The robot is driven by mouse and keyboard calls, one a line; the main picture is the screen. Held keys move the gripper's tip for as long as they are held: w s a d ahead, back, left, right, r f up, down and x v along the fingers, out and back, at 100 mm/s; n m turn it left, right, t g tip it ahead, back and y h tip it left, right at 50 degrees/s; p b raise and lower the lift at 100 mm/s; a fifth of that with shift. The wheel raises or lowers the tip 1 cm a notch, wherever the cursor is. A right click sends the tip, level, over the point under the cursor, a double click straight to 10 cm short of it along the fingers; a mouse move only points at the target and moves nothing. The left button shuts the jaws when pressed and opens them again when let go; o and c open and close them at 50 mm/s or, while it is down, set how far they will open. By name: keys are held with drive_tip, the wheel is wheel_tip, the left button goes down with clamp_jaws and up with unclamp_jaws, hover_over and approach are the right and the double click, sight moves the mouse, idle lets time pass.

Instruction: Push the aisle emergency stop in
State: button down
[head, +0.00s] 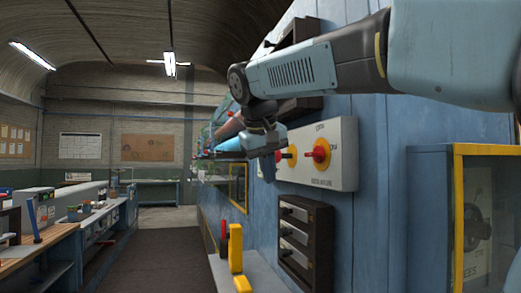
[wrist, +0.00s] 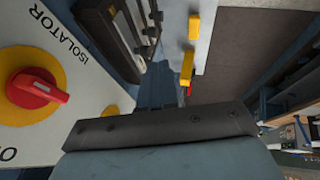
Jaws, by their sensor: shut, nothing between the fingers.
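My gripper (head: 268,166) hangs from the arm in front of a white panel, pointing down, its fingers small and shut with nothing held.
The white panel (head: 345,150) carries a red rotary isolator handle on a yellow disc (head: 321,151), also in the wrist view (wrist: 38,88). Below are a dark rack (head: 305,245) and yellow uprights (head: 236,248). A glazed yellow-framed cabinet (head: 458,215) stands right. The aisle floor (head: 160,255) is open.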

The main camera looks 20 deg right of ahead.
sight(283, 156)
drive_tip(key=w+a+r+m+h, duration=0.1)
drive_tip(key=w+a+r, duration=0.1)
drive_tip(key=w+r, duration=0.2)
drive_tip(key=w+a+r+m+h, duration=0.1)
drive_tip(key=w+a+r, duration=0.2)
drive_tip(key=r, duration=0.7)
drive_tip(key=shift+w, duration=0.7)
drive_tip(key=w+d+f, duration=0.3)
drive_tip(key=d+f, duration=0.5)
drive_tip(key=d, duration=0.1)
drive_tip(key=shift+w, duration=0.35)
drive_tip(key=shift+d, duration=0.95)
